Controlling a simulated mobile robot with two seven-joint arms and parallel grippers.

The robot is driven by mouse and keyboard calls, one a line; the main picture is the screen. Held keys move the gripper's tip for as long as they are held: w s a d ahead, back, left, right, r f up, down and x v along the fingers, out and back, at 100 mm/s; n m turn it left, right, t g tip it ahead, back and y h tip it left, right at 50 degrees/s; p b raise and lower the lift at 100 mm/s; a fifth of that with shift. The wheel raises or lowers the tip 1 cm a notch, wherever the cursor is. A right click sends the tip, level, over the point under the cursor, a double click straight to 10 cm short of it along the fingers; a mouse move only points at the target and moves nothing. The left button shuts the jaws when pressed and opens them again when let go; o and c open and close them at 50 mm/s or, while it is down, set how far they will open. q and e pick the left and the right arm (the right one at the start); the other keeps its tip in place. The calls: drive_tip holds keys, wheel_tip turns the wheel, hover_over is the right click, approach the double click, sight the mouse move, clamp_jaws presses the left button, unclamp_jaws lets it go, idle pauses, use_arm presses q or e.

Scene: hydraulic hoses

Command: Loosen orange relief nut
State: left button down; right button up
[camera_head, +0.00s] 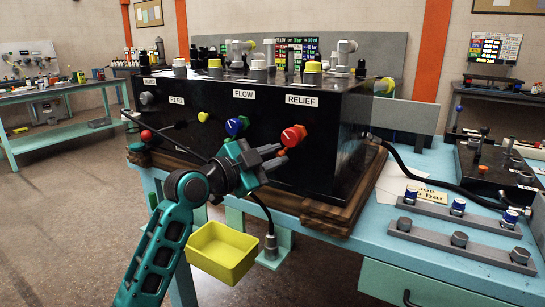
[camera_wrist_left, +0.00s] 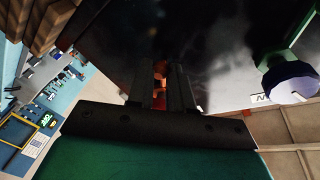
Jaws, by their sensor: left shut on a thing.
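The orange-red relief nut (camera_head: 293,135) sits on the front face of the black hydraulic box, below the RELIEF label (camera_head: 301,100). My left gripper (camera_head: 279,155) reaches up from below, with its fingertips at the nut. In the left wrist view, the two fingers (camera_wrist_left: 160,88) are close together, with an orange-red patch of the nut (camera_wrist_left: 160,72) between them. The fingers and shadow hide most of the nut there. My right gripper is in neither view.
A blue flow knob (camera_head: 237,126) is left of the nut; it also shows in the wrist view (camera_wrist_left: 290,82). A yellow bin (camera_head: 222,252) hangs below the box front. A grey bar with bolts (camera_head: 460,238) and a black hose (camera_head: 425,181) lie on the bench at right.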

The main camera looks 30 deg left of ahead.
sight(306, 156)
use_arm(q)
drive_tip(key=shift+d+f, duration=0.1)
drive_tip(key=shift+d+f+n, duration=0.25)
drive_tip(key=shift+d+n, duration=0.15)
drive_tip(key=shift+n, duration=0.7)
drive_tip(key=shift+d+f+n+t+p, duration=0.2)
drive_tip(key=shift+d+n+t+p, duration=0.3)
drive_tip(key=shift+n, duration=0.7)
drive_tip(key=d+n+p, duration=0.1)
drive_tip(key=n, duration=0.1)
drive_tip(key=shift+d+n+t+y, duration=0.2)
drive_tip(key=shift+n+t+y, duration=0.1)
drive_tip(key=shift+t, duration=0.1)
drive_tip(key=shift+d+f+n+p, duration=0.1)
drive_tip(key=shift+d+n+p, duration=0.2)
drive_tip(key=shift+n, duration=0.3)
drive_tip(key=shift+d+n+t, duration=0.2)
drive_tip(key=shift+n+t, duration=0.1)
drive_tip(key=shift+n, duration=0.2)
drive_tip(key=shift+y, duration=0.3)
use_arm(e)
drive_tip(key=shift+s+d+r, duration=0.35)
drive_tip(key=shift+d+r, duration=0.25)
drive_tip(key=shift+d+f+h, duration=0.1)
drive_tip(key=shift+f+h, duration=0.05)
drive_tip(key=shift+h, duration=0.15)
